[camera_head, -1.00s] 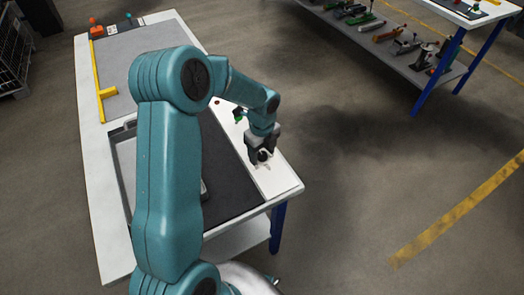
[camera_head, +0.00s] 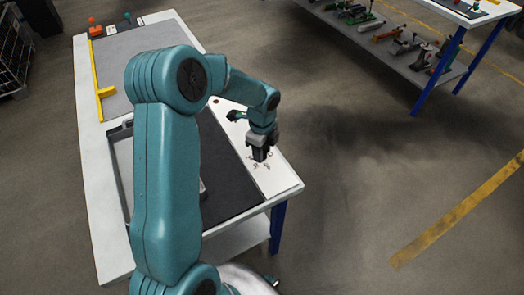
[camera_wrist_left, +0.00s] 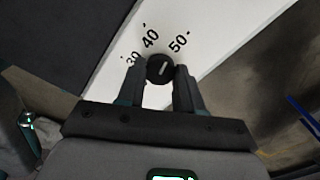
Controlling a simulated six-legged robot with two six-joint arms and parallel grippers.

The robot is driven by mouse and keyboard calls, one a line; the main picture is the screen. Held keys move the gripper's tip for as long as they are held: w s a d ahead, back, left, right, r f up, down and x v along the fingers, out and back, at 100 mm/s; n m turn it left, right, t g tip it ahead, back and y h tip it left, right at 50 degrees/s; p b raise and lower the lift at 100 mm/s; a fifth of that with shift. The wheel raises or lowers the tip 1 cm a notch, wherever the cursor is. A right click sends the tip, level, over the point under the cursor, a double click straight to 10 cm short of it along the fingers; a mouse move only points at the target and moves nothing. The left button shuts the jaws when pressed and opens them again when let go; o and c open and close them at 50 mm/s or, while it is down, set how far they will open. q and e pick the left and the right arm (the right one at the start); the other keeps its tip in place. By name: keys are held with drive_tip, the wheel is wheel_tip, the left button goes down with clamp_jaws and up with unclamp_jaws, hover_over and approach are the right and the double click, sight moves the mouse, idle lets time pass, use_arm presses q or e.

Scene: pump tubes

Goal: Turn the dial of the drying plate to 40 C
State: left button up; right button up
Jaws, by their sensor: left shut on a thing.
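The drying plate's dark surface (camera_head: 228,170) lies at the near end of the white table, with a white strip along its right side. The round black dial (camera_wrist_left: 158,63) sits on that strip, which carries the printed numbers 30, 40 and 50. A white line on the dial slants to the upper right in the left wrist view, nearer the 50 than the 40. My left gripper (camera_head: 260,156) is over the strip, pointing down. In the left wrist view its fingers (camera_wrist_left: 160,72) are shut on the dial's sides. My right gripper is not in view.
A grey tray (camera_head: 116,136) lies left of the dark plate, partly hidden by my left arm. A yellow bar (camera_head: 98,80) lies at the far left of the table. A second table with a loaded lower shelf (camera_head: 400,58) stands at the back right. The floor between is clear.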

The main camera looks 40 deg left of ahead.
use_arm(q)
drive_tip(key=n, duration=0.2)
drive_tip(key=n+b, duration=0.1)
drive_tip(key=n, duration=0.1)
drive_tip(key=shift+s+a+f+n, duration=0.1)
drive_tip(key=shift+f+n, duration=0.05)
drive_tip(key=shift+n, duration=0.15)
drive_tip(key=shift+n+b, duration=0.75)
drive_tip(key=shift+n, duration=1.15)
drive_tip(key=o, duration=1)
drive_tip(key=shift+s, duration=0.1)
drive_tip(key=shift+o, duration=0.2)
drive_tip(key=shift+r, duration=0.35)
wheel_tip(320, 180, up, 16)
drive_tip(key=p, duration=0.1)
drive_tip(key=shift+p, duration=0.4)
